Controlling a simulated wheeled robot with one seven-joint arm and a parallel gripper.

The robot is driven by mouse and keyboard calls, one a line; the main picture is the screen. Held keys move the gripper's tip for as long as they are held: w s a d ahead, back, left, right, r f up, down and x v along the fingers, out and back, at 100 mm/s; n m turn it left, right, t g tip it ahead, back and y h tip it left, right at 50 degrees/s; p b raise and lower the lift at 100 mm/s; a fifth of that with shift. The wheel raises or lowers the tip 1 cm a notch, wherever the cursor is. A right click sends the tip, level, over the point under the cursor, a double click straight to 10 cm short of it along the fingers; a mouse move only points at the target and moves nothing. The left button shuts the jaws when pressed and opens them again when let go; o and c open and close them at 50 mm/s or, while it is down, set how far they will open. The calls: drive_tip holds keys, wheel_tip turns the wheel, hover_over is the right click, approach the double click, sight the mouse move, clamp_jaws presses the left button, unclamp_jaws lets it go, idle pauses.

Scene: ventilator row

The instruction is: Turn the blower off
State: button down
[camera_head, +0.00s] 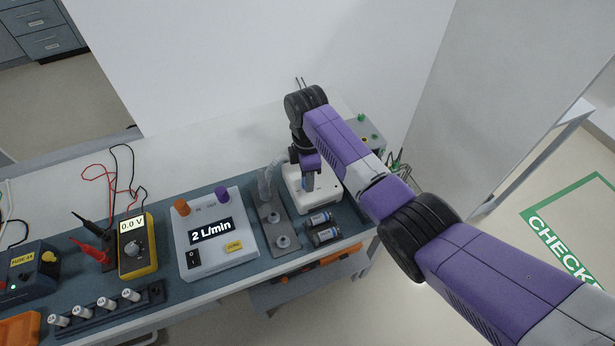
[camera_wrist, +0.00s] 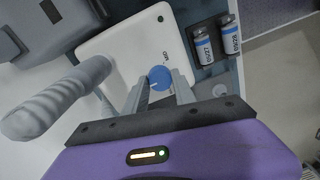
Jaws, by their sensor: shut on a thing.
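The blower appears to be the white box (camera_head: 303,201) on the workbench, partly covered by my arm; in the wrist view its white top (camera_wrist: 125,42) carries a round blue knob (camera_wrist: 160,78). A pale line on the knob points roughly left, and a small dark label is printed beside it, too small to read surely. My gripper (camera_wrist: 159,84) reaches down onto the knob, with one finger on each side, shut on it. In the head view my gripper (camera_head: 308,183) is over the box, its fingertips hidden.
Two labelled canisters (camera_head: 322,227) lie just in front of the box. A grey plate (camera_head: 279,240) and a "2 L/min" unit (camera_head: 213,252) with a black switch stand to the left, then a yellow meter (camera_head: 137,249). A wall panel rises behind the bench.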

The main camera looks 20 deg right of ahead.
drive_tip(key=c, duration=1)
unclamp_jaws()
drive_tip(key=shift+c, duration=0.2)
drive_tip(key=shift+r, duration=0.1)
drive_tip(key=r, duration=0.4)
drive_tip(key=r+b, duration=0.1)
drive_tip(key=r, duration=0.2)
drive_tip(key=shift+w+r, duration=0.2)
drive_tip(key=shift+r, duration=0.15)
